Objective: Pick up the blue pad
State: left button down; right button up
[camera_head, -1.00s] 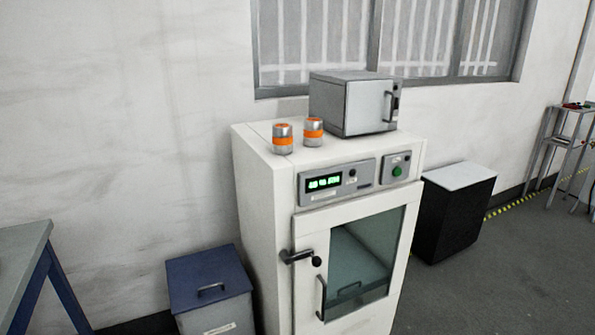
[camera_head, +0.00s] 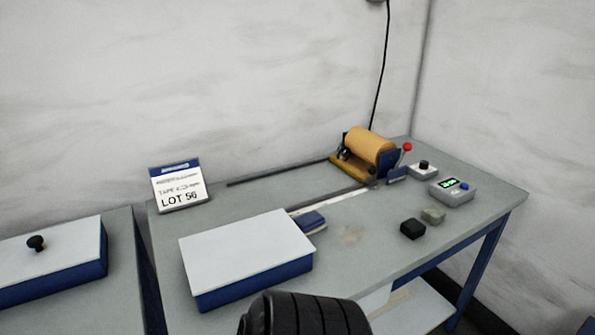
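A small blue pad-like block (camera_head: 309,221) lies on the grey-topped workbench (camera_head: 360,262), just right of a blue box with a white lid (camera_head: 247,245). A pale strip shows beside the block, and the box hides part of its surroundings. A black ribbed part of my own arm rises at the bottom middle, in front of the bench and apart from the block. No fingertips of either gripper show.
A copper-coloured roll (camera_head: 370,147) on a stand is at the back. A black block (camera_head: 413,229), a greenish-grey block (camera_head: 433,215) and a display box (camera_head: 452,192) stand at right. A LOT 56 sign (camera_head: 179,185) stands at left. Bare bench lies right of the pad.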

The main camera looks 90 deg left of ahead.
aim_at(311, 222)
jog(key=u, duration=2.65)
jog(key=i+l, duration=0.15)
jog(key=l, duration=0.25)
jog(key=i+l, duration=0.15)
jog(key=l, duration=0.25)
jog(key=i+l, duration=0.1)
jog(key=l, duration=0.25)
jog(key=i+l+u, duration=0.1)
jog(key=l+u, duration=0.15)
jog(key=u, duration=0.2)
jog(key=l+u, duration=0.25)
jog(key=u, duration=0.2)
jog(key=l+u, duration=0.3)
jog(key=u, duration=0.15)
